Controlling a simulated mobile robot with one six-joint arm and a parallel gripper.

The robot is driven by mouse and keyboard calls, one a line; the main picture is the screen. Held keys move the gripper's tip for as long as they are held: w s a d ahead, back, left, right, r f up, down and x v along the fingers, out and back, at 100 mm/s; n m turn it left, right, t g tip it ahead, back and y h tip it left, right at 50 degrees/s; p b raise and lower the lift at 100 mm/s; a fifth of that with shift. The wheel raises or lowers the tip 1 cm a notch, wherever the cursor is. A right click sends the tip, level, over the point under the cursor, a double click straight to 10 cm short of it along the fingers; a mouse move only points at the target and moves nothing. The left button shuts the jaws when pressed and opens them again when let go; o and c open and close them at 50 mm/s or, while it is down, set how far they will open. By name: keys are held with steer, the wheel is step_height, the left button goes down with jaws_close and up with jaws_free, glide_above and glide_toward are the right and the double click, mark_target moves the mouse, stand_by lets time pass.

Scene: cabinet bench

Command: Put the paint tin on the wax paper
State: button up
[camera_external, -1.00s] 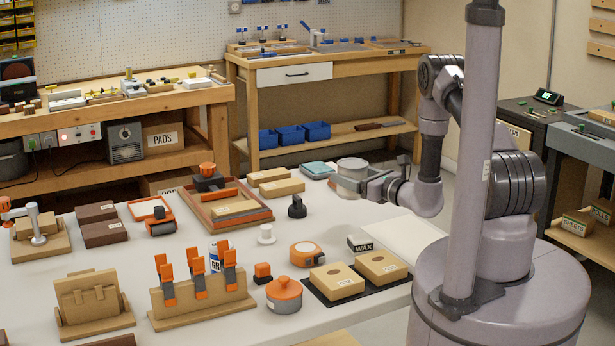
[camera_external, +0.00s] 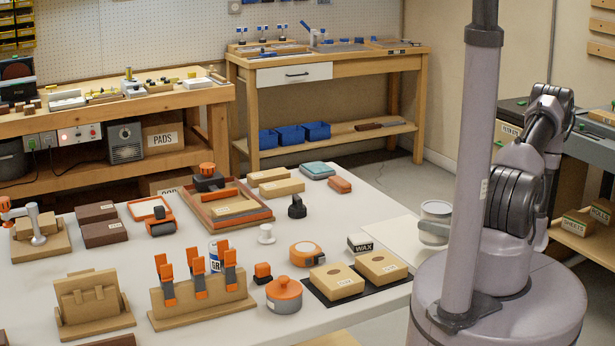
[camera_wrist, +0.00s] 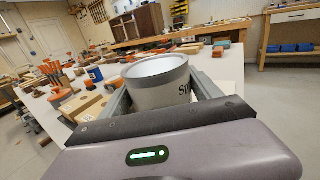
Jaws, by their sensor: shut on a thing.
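The paint tin (camera_external: 436,209) is a pale grey-white can with a light rim. My gripper (camera_external: 433,230) is shut on it and holds it upright, partly behind my column in the external view. In the wrist view the tin (camera_wrist: 158,88) sits between the two fingers of my gripper (camera_wrist: 160,92), with part of a dark label showing. The wax paper (camera_external: 392,240) is a flat cream sheet at the table's right end. The tin overlaps the sheet's right part in the external view; I cannot tell whether it touches it.
A small box marked WAX (camera_external: 360,243) stands at the sheet's left edge. Two tan blocks lie on a dark mat (camera_external: 318,291) in front of it. A reddish block (camera_external: 340,185) and a teal pad (camera_external: 318,170) lie behind. The sheet's visible left part is bare.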

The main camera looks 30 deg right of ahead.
step_height(320, 180, down, 4)
steer(key=shift+r+b, duration=0.2)
steer(key=shift+b, duration=0.25)
steer(key=shift+f, duration=0.15)
steer(key=o, duration=2)
